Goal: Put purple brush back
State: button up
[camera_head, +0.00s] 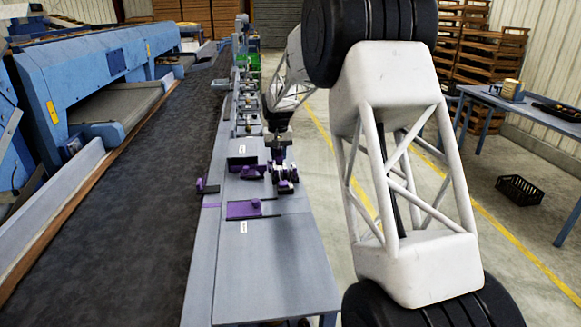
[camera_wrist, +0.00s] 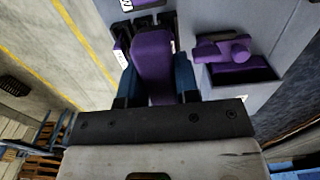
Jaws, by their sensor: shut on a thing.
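In the wrist view my gripper (camera_wrist: 156,88) has its two blue-black fingers on either side of a purple brush (camera_wrist: 153,55) and is shut on it. The upper end of the brush is beside a black slotted holder (camera_wrist: 121,42) at the bench edge; I cannot tell whether it is seated there. In the head view my gripper (camera_head: 279,152) is low over the right edge of the bench, just above the dark and purple holder (camera_head: 285,180). The head view shows the brush too small to make out clearly.
A purple recess (camera_wrist: 240,72) with a purple object on it lies beside the brush. Another purple tray (camera_head: 243,209) is nearer on the grey bench (camera_head: 265,265). A dark purple-tipped item (camera_head: 206,188) sits by the belt (camera_head: 130,210). The near bench end is clear.

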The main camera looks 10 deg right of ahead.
jog(key=w+d, duration=0.6)
jog(key=w, duration=0.7)
jog(key=shift+w+d+r, duration=0.15)
jog(key=shift+r, duration=0.1)
jog(key=shift+f, duration=3.15)
jog(key=shift+f, duration=0.1)
jog(key=shift+f, duration=1.8)
jog(key=o, duration=0.9)
jog(key=shift+f, duration=0.15)
jog(key=shift+c, duration=0.2)
